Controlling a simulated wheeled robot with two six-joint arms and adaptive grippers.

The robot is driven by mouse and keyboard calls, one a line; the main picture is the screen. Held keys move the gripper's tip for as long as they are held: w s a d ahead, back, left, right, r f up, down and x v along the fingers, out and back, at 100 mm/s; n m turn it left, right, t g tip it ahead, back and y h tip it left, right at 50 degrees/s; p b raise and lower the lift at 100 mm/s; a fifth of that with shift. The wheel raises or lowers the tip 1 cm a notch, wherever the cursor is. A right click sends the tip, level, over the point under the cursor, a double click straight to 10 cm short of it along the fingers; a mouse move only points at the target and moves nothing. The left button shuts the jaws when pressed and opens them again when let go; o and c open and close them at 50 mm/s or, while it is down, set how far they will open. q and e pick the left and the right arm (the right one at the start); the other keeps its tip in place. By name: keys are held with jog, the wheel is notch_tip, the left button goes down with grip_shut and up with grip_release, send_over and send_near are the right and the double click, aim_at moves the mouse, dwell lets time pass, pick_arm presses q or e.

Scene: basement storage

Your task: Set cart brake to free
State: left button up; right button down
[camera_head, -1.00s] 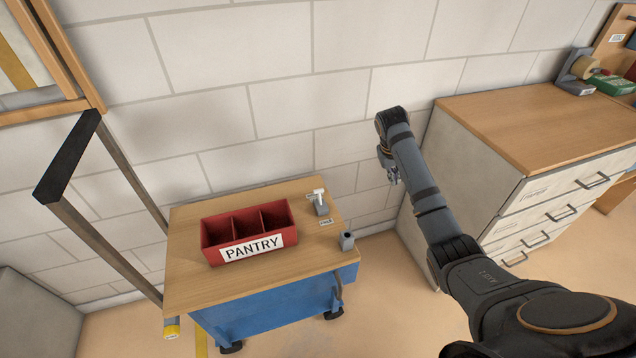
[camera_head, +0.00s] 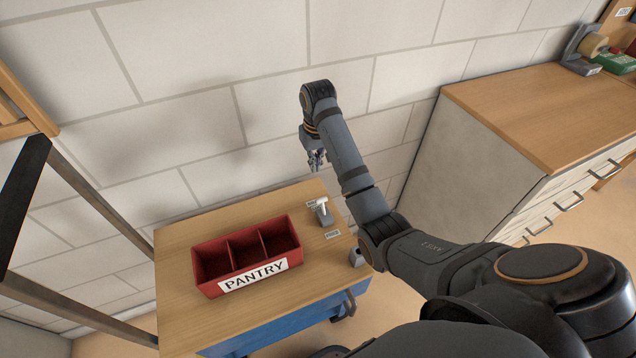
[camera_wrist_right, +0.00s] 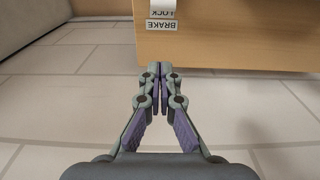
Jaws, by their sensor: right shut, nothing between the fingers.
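The cart (camera_head: 175,285) has a wooden top and a blue body. Its brake lever (camera_head: 321,205), with a pale handle on a small grey base, stands near the top's back right. A small label lies at the lever's far side and another label (camera_head: 332,234), too small to read surely, at its near side. The lever's handle tips toward the far label. In the right wrist view a label reads BRAKE LOCK (camera_wrist_right: 162,20), upside down. My right gripper (camera_head: 317,160) is shut and empty, above and behind the lever, apart from it. It also shows in the wrist view (camera_wrist_right: 160,72). My left gripper is out of view.
A red PANTRY bin (camera_head: 208,287) with three compartments sits on the cart top. A grey cup-like holder (camera_head: 356,257) is at the right edge, partly behind my arm. A drawer cabinet (camera_head: 540,110) stands right; a block wall is behind.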

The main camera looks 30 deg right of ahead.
aim_at(323, 209)
jog(key=f, duration=0.3)
jog(key=f+b, duration=0.1)
jog(key=f, duration=0.3)
jog(key=f+b, duration=0.1)
jog(key=f, duration=0.2)
jog(key=shift+w+f, duration=0.2)
jog(key=shift+w, duration=0.2)
jog(key=s, duration=0.1)
jog(key=s+r, duration=0.1)
jog(key=s+p, duration=0.1)
jog(key=shift+s+r, duration=0.2)
jog(key=shift+r, duration=0.1)
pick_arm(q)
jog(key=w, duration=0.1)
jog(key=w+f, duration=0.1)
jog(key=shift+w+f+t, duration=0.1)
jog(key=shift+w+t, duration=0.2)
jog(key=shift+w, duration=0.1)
pick_arm(e)
jog(key=shift+s, duration=0.25)
